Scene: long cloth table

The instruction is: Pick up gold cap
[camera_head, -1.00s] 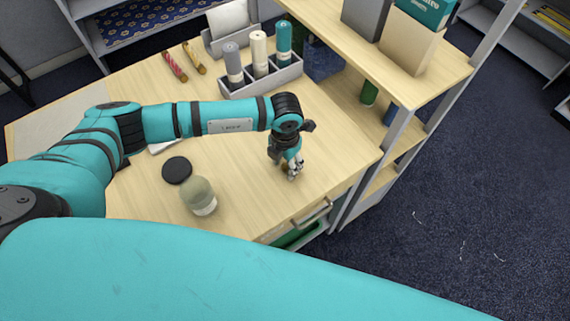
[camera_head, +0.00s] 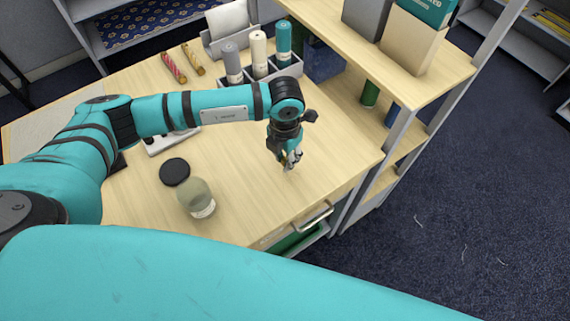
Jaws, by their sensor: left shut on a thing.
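My left gripper (camera_head: 291,163) points down over the right part of the wooden table, a little above its top. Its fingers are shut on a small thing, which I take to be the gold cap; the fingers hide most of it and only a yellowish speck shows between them. My right gripper is not in view.
A glass jar (camera_head: 197,198) and a black round lid (camera_head: 175,171) stand left of the gripper. A grey holder (camera_head: 287,74) with upright tubes stands behind. Red (camera_head: 173,67) and gold (camera_head: 193,59) sticks lie at the back left. A shelf (camera_head: 420,80) rises at right.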

